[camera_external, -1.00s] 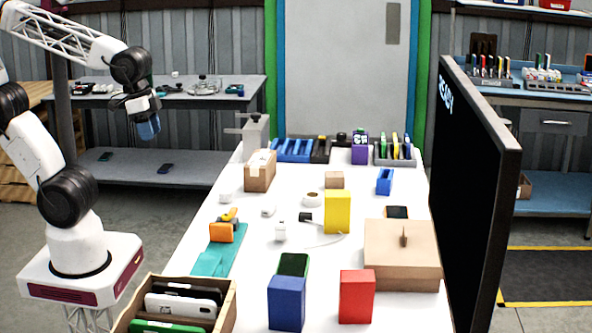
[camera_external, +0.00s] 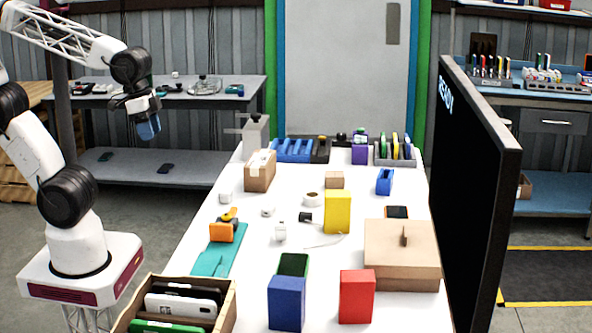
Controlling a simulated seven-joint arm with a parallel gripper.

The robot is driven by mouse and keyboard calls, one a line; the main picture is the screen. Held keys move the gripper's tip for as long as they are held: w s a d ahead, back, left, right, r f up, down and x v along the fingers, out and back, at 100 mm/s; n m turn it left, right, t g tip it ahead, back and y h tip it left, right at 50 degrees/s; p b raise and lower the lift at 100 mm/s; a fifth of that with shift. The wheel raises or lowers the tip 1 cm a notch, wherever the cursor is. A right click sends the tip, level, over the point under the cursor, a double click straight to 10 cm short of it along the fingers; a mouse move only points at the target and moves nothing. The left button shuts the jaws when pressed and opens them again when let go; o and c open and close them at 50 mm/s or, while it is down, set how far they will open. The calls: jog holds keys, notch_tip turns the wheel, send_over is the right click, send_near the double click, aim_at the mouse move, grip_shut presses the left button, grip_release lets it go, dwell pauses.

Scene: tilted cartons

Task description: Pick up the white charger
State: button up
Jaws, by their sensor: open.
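Several small white items lie on the white table, and I cannot tell for sure which is the charger. One is a white block (camera_external: 226,197) at the left edge. Another is a low white piece (camera_external: 267,212) right of it. A third is an upright white piece (camera_external: 280,232) nearer the camera. My gripper (camera_external: 149,129), with blue fingers, hangs open and empty in the air left of the table, well apart from all of these.
A yellow box (camera_external: 338,212), a blue box (camera_external: 287,304), a red box (camera_external: 356,297) and a large cardboard carton (camera_external: 402,270) stand on the table. A wooden crate (camera_external: 228,305) is at front left. A black screen (camera_external: 475,190) borders the right side.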

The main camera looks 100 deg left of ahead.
jog(key=o, duration=0.4)
jog(key=shift+o, duration=0.2)
jog(key=n+g, duration=0.3)
jog(key=n, duration=1.4)
send_over(233, 188)
notch_tip(233, 188, down, 18)
jog(key=shift+r, duration=0.15)
jog(key=shift+f, duration=1.3)
